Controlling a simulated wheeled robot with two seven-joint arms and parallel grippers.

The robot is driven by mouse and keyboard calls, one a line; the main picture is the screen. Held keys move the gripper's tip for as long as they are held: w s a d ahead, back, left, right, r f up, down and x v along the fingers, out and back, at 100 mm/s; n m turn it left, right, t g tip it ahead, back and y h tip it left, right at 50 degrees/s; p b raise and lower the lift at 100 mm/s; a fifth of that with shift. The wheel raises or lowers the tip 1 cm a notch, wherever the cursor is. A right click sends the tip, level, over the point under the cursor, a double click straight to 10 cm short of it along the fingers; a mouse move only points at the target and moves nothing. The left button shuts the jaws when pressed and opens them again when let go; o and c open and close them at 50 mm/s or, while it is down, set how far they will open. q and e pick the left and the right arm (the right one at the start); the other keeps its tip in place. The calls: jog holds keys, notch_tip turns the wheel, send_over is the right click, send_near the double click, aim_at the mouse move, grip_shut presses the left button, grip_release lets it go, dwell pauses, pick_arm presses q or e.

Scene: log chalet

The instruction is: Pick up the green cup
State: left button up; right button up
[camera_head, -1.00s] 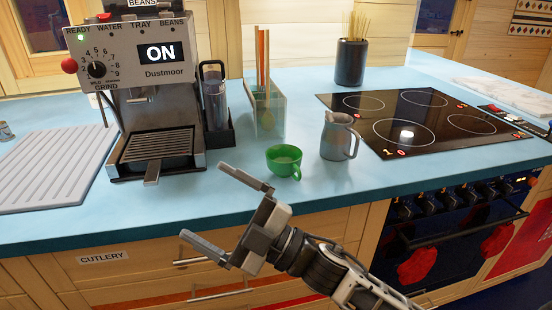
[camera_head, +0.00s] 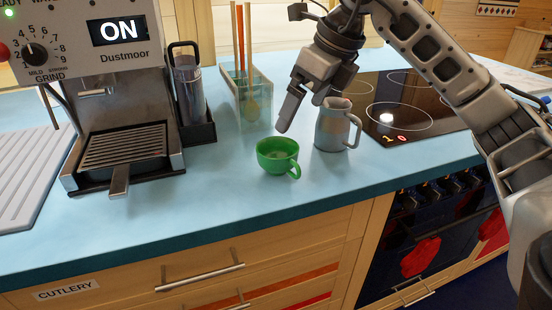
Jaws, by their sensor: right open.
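The green cup (camera_head: 276,156) stands upright on the blue counter, its handle toward the lower right. My right gripper (camera_head: 302,108) points down above and behind the cup, slightly to its right. It is open and holds nothing. One finger shows clearly near the cup's rim, apart from it as far as I can tell; the other finger is partly hidden by the gripper body and the jug. My left gripper is not in view.
A grey metal jug (camera_head: 333,128) stands right of the cup, close to my right gripper. A coffee machine (camera_head: 118,100) is at the left, with a utensil holder (camera_head: 252,100) behind the cup. A black hob (camera_head: 400,112) is at the right. The counter's front strip is clear.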

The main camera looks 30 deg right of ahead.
aim_at(279, 154)
jog(key=x, duration=1.3)
jog(key=shift+w+r, duration=0.1)
jog(key=shift+w, duration=0.15)
jog(key=shift+a, duration=0.1)
jog(key=shift+c, duration=0.3)
jog(key=c, duration=1)
